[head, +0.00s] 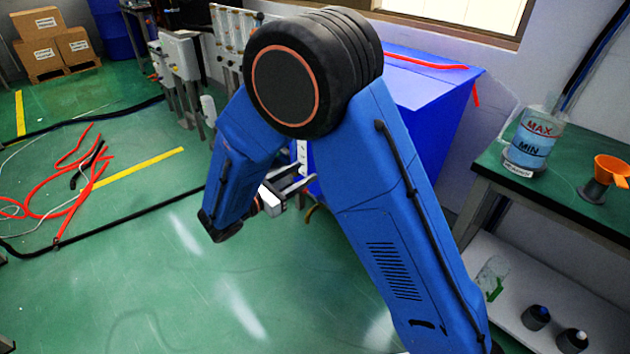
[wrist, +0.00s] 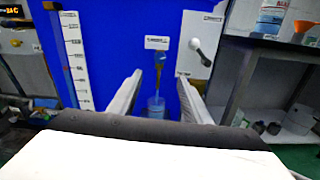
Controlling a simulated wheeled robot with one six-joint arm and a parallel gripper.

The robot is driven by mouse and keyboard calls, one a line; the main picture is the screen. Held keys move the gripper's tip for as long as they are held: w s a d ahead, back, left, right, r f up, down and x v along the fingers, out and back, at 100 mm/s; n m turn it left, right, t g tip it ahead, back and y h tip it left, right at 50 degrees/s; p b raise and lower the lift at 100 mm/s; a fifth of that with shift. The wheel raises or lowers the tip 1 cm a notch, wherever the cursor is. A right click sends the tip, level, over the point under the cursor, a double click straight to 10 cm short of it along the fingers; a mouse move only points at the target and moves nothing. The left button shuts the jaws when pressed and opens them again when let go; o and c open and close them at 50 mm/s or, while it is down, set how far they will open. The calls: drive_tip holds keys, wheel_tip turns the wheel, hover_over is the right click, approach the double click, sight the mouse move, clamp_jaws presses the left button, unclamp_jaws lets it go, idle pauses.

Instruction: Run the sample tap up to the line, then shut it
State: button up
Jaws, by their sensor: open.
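The blue tank (head: 425,95) stands behind my arm in the head view, and its front (wrist: 110,40) fills the middle of the wrist view. A brass-coloured sample tap (wrist: 159,62) sits on that front under a small white label. A small clear vessel (wrist: 156,105) stands below the tap with bluish contents; its line and exact level are too small to read.
A white graduated scale (wrist: 76,60) is left of the tap. A green-topped bench (head: 570,205) at right holds a MAX/MIN bottle (head: 535,140) and an orange funnel (head: 612,168). Red hoses (head: 70,190) and black cables lie on the left floor. The front floor is clear.

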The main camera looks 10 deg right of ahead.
drive_tip(key=shift+w+d, duration=0.1)
drive_tip(key=x, duration=1.7)
drive_tip(key=shift+c, duration=0.7)
drive_tip(key=c, duration=0.9)
